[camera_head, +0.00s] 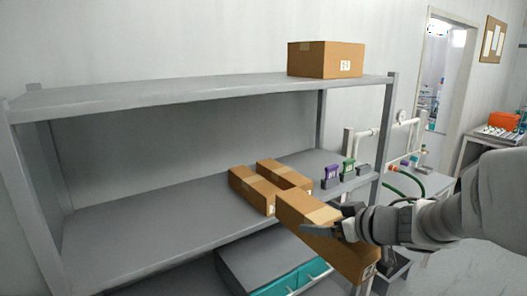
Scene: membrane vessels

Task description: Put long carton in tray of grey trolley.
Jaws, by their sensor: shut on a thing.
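A long brown carton (302,217) with a paler tape strip is held in my gripper (336,228) at the front edge of the grey shelf. It slants down to the right, and its lower right end hangs out past the shelf edge. My gripper comes in from the right and is shut on the carton near its middle. Whether the carton touches the shelf I cannot tell. The grey trolley's tray is not clearly identifiable in this view.
Two more brown cartons (250,189) lie on the lower shelf (150,232), just behind the held one. A box (326,60) stands on the top shelf. A shelf post (383,130), pipes and small coloured holders (347,169) are near my arm. The lower shelf's left is clear.

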